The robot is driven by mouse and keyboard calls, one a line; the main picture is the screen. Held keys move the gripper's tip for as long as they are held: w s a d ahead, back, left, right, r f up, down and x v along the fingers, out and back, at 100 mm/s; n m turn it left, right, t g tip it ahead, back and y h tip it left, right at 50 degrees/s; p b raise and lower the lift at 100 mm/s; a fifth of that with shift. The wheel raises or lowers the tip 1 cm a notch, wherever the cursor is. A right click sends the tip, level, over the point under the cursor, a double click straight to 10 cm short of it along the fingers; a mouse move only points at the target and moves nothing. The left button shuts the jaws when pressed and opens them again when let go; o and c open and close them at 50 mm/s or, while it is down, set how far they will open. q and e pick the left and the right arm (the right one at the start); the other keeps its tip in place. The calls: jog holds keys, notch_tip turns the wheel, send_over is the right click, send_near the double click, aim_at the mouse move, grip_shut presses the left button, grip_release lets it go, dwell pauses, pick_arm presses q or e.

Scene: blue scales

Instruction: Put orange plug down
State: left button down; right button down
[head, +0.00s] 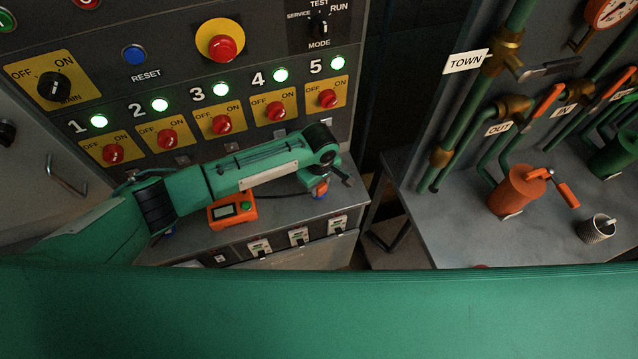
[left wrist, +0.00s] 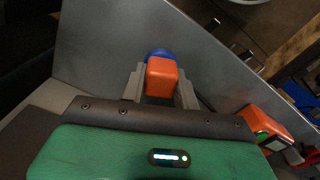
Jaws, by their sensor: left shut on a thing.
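My left gripper (head: 326,182) is low over the right end of the grey ledge below the panel. It is shut on the orange plug (head: 320,187). In the left wrist view the plug (left wrist: 162,78) sits between the two grey fingers of the gripper (left wrist: 160,85). A round blue piece (left wrist: 158,53) shows just beyond the plug, close to the ledge surface. I cannot tell whether the plug touches the blue piece or the ledge. My right gripper is not in view.
The grey ledge (head: 285,210) carries an orange meter (head: 232,209) with a screen, left of the gripper. The panel (head: 170,60) with numbered red switches and lit green lamps rises behind. A pipe bench (head: 450,225) with an orange canister (head: 517,190) stands right, across a gap.

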pick_arm(q)
jog(key=shift+f, duration=0.4)
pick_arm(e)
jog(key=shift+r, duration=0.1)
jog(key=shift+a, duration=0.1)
pick_arm(q)
jog(key=c, duration=1.1)
grip_release()
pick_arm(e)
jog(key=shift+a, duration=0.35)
pick_arm(q)
jog(key=shift+o, duration=0.2)
notch_tip(320, 180, up, 11)
jog(key=b, duration=0.2)
jog(key=shift+b, duration=0.35)
jog(key=shift+r, duration=0.55)
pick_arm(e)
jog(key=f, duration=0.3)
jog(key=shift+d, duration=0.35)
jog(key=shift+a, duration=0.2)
